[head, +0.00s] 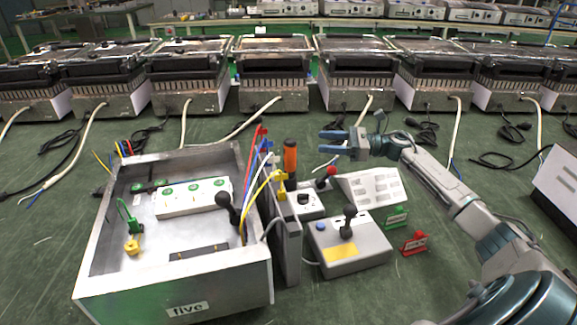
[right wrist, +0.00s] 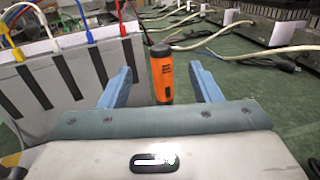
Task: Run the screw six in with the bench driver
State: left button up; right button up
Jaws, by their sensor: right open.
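The bench driver (head: 290,160), with an orange and black handle, stands upright beside the right wall of the open metal box (head: 90,235). I cannot make out screw six. My left gripper is not in view.
A white terminal strip (head: 190,198) lies inside the box. A grey control box (head: 350,258) with a black lever, a green sign (head: 396,217) and a red sign (head: 415,243) stand at right. Several heater units line the back, with cables lying on the green surface.

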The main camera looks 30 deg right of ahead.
aim_at(290, 139)
jog(key=x, duration=0.5)
jog(key=p+x, duration=0.1)
jog(key=x, duration=0.4)
jog(key=shift+f, duration=0.2)
jog(key=shift+w+a+f, duration=0.1)
jog(key=shift+w+a, duration=0.2)
jog(key=shift+w, duration=0.05)
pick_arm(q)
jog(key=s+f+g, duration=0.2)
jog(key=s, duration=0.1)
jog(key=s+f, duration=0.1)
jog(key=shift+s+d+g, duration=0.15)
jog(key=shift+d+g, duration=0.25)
pick_arm(e)
grip_shut()
